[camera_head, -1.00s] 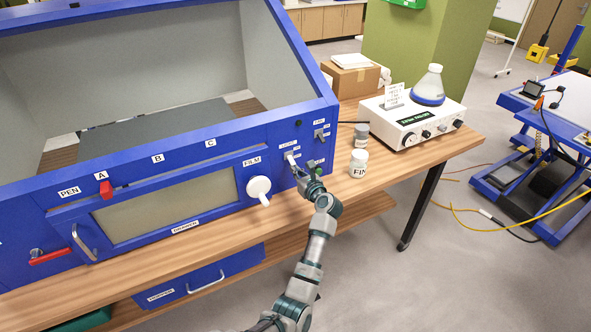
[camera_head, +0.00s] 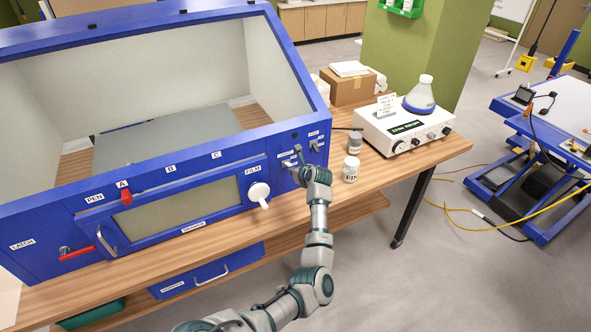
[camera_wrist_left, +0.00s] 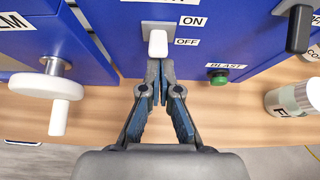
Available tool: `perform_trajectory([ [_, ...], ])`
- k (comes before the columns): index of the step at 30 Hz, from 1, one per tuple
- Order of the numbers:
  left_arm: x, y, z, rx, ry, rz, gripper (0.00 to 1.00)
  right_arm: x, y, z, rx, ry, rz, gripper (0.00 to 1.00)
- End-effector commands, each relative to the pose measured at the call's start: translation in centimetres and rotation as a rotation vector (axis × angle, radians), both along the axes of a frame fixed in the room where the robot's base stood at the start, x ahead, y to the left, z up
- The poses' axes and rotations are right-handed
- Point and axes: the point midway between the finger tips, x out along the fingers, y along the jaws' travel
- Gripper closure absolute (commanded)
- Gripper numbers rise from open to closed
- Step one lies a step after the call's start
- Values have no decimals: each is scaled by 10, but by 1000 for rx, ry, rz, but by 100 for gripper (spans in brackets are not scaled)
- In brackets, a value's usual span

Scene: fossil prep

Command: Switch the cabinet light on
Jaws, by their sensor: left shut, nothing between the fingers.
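The blue cabinet (camera_head: 228,138) has a light switch on its front right panel. In the left wrist view the switch is a white lever (camera_wrist_left: 158,43) on a grey plate (camera_wrist_left: 172,29), beside ON and OFF labels. I cannot tell for certain which way the lever is set. My left gripper (camera_head: 298,152) is at this panel, shut and empty. In the left wrist view its fingertips (camera_wrist_left: 160,66) are just below the lever, touching it or very close. The cabinet's interior (camera_head: 150,75) looks bright. My right gripper is not in view.
A green BLAST button (camera_wrist_left: 218,77) and a dark lever (camera_wrist_left: 298,28) are right of the switch. A white FILM knob (camera_head: 259,192) is to the left. A jar (camera_head: 350,170) and a white device with a flask (camera_head: 405,127) stand on the bench to the right.

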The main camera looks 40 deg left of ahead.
Motion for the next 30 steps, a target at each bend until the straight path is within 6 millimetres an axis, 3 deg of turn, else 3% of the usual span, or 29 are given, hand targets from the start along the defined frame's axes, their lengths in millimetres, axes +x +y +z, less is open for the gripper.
perform_trajectory([
  [5, -1, -1, -7, 5, 4, 0, 100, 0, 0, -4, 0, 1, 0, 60],
  [18, -1, -1, 10, 7, 2, 0, 100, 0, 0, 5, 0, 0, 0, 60],
  [30, 0, -1, 9, 10, -1, -1, 100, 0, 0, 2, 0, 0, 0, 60],
])
